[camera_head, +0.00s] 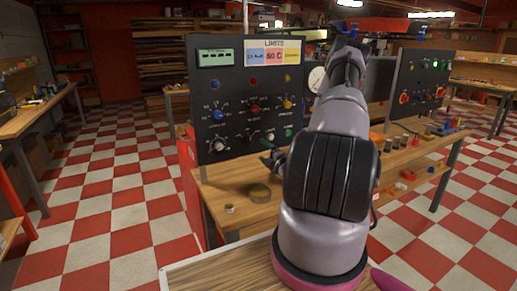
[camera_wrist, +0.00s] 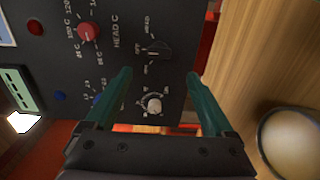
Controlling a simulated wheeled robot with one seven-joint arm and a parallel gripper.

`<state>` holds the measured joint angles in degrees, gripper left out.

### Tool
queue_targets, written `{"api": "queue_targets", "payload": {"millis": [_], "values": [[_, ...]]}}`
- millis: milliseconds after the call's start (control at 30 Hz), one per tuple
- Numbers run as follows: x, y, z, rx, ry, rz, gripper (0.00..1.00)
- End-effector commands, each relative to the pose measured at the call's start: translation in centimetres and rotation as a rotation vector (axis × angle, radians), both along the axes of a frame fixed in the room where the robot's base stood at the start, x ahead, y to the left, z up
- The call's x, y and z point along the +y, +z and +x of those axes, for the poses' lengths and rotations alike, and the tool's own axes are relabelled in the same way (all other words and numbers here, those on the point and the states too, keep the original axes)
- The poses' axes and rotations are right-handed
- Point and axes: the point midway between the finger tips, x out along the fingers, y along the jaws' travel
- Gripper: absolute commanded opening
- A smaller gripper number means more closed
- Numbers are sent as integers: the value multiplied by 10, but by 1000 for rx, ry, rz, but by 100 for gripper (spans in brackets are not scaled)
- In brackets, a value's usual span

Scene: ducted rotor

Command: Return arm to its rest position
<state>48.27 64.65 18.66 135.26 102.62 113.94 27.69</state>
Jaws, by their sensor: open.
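My gripper (camera_wrist: 159,76) is open, with two green fingers spread apart and nothing held between them. In the wrist view the dark control panel (camera_wrist: 130,20) lies beyond the fingers, turned on its side. A white knob (camera_wrist: 153,104) shows between the fingers, with a black knob (camera_wrist: 157,50) above it and a red knob (camera_wrist: 88,32) to the left. In the head view my arm reaches forward and bends down, and a green finger (camera_head: 271,159) shows just in front of the panel (camera_head: 222,133). The rest of my gripper is hidden behind my arm.
The wooden bench (camera_head: 222,190) carries a round dish (camera_head: 259,193) and a small round piece (camera_head: 230,208). A second dark panel (camera_head: 421,82) stands to the right, with several small parts in front. Checkered floor (camera_head: 120,200) is open at the left.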

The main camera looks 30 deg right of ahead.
Motion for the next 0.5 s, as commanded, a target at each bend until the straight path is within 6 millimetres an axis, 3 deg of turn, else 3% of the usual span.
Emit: {"api": "queue_targets", "payload": {"millis": [500], "values": [[0,0,-7,0,0,0,88]]}}
